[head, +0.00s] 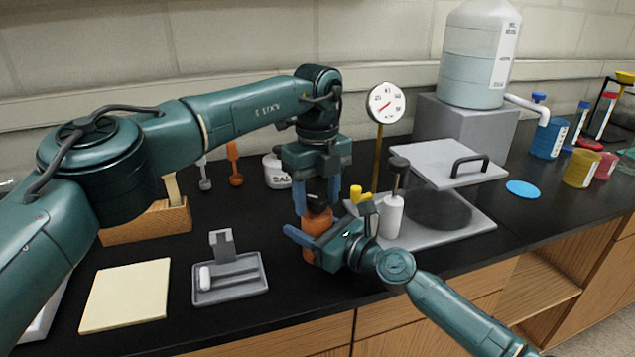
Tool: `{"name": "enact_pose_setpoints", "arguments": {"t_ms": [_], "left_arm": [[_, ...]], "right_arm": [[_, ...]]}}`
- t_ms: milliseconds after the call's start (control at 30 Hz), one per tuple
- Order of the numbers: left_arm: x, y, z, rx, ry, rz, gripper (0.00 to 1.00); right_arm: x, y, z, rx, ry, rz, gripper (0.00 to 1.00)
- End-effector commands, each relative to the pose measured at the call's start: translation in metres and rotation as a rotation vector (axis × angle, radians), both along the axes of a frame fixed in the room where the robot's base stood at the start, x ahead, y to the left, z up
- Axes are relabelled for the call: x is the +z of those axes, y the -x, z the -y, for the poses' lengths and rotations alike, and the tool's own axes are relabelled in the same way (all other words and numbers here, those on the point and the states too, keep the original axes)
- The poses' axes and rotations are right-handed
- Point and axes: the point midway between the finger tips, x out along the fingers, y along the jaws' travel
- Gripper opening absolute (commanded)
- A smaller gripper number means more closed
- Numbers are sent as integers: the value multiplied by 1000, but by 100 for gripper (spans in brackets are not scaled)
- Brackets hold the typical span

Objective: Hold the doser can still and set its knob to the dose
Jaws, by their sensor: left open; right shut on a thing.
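The doser can (316,222) is an orange, rounded upright body near the counter's front edge. My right gripper (311,236) comes from the lower right and is shut on the can's side; one blue finger shows to the left. My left gripper (318,194) points straight down over the can from above, open, with one blue finger on each side of the can's top. The knob is mostly hidden between those fingers, and I cannot tell whether they touch it. A round white dial (386,103) with a red pointer stands on a yellow post behind.
A grey press with a raised lid (447,163) and a white-bodied, dark-handled tool (391,216) stand close right. A grey tray (230,291) and a cream board (125,295) lie at left front. A wooden block (147,224) and white pot (276,171) are behind.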

Motion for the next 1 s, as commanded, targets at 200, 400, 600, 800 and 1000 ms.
{"name": "enact_pose_setpoints", "arguments": {"t_ms": [200, 400, 600, 800, 1000], "left_arm": [[32, -1, 1, 1, 3, 4, 53], [79, 0, 2, 0, 2, 5, 53], [107, 0, 1, 0, 1, 2, 53], [118, 0, 1, -1, 1, 1, 53], [119, 0, 1, -2, 1, 1, 53]], "right_arm": [[-1, 0, 0, 0, 1, -2, 25], [-1, 0, 0, 0, 1, -2, 25], [-1, 0, 0, 0, 1, -2, 25], [-1, 0, 0, 0, 0, -1, 25], [-1, 0, 0, 0, 0, -1, 25]]}}
